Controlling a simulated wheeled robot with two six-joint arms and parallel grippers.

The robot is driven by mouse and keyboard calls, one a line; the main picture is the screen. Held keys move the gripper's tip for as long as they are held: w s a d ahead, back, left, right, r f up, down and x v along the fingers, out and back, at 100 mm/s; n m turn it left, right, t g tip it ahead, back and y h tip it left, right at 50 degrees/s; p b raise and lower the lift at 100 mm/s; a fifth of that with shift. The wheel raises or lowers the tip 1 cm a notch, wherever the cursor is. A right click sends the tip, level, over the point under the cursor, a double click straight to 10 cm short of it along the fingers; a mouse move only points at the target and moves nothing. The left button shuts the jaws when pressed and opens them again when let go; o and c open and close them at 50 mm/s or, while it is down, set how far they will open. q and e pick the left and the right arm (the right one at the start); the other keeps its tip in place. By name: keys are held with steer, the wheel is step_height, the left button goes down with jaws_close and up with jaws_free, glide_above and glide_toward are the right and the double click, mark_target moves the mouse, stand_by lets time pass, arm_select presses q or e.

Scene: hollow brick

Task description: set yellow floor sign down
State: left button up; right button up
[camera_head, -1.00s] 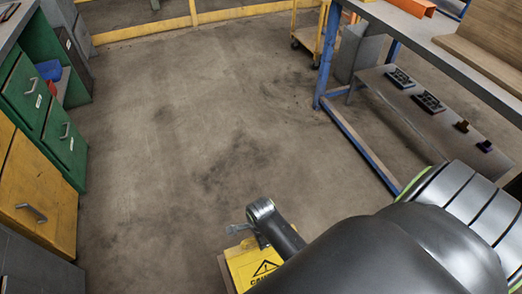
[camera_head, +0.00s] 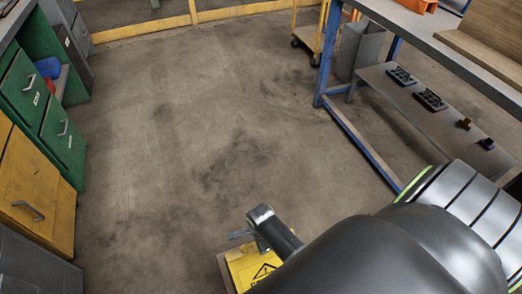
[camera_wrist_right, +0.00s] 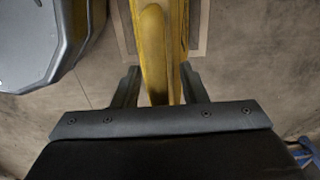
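The yellow floor sign (camera_head: 245,267), with a black warning triangle and lettering, shows at the bottom of the head view, partly hidden by my right arm. In the right wrist view the sign (camera_wrist_right: 176,50) is seen from above as a yellow upright strip between the fingers. My right gripper (camera_wrist_right: 162,82) has one finger on each side of it and appears shut on it. Whether the sign's foot touches the floor cannot be told. My left gripper is not in view.
A pale-bordered rectangle (camera_wrist_right: 203,38) lies on the floor around the sign. Green (camera_head: 58,125) and yellow drawers (camera_head: 40,190) stand left. A blue-legged workbench (camera_head: 365,145) with a lower shelf stands right. A yellow cart (camera_head: 312,40) is behind. The middle floor is clear.

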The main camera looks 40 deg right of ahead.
steer(key=shift+o, duration=0.9)
steer(key=shift+r, duration=0.25)
step_height(320, 180, up, 10)
steer(key=p, duration=0.3)
steer(key=shift+r+p, duration=0.2)
steer(key=shift+p, duration=0.1)
steer(key=shift+r, duration=0.7)
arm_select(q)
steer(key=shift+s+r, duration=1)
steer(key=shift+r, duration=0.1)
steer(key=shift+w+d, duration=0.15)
